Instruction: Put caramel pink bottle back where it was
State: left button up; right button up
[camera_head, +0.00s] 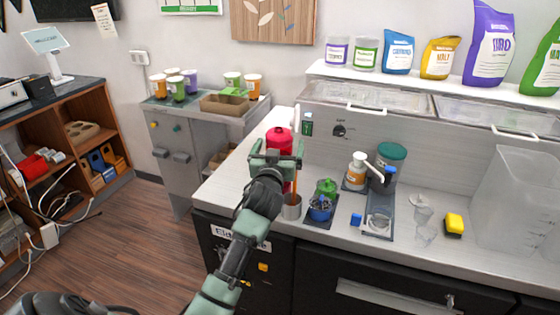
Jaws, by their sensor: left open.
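A red, pinkish container (280,138) stands at the left end of the white counter, partly hidden behind my left gripper. I cannot read a label on it, so I cannot tell if it is the caramel bottle. My left gripper (276,152) is open in front of it. I cannot tell whether they touch. A white pump bottle with an orange label (356,171) stands to the right, beside a teal-lidded container (391,160). My right gripper is out of view.
A metal cup (291,208) with a stick, a green item (326,188) and a blue item (320,209) stand near the gripper. Bags line the shelf (430,85) above.

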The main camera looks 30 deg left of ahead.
pick_arm(q)
jog(key=shift+w+a+r+p, duration=0.2)
jog(key=shift+w+a+p, duration=0.05)
jog(key=shift+w+p, duration=0.15)
jog(key=x, duration=0.2)
jog(key=f+p+x, duration=0.1)
jog(key=x, duration=0.1)
jog(key=shift+w+a, duration=0.2)
jog(key=c, duration=1.8)
jog(key=shift+r, duration=0.2)
grip_shut()
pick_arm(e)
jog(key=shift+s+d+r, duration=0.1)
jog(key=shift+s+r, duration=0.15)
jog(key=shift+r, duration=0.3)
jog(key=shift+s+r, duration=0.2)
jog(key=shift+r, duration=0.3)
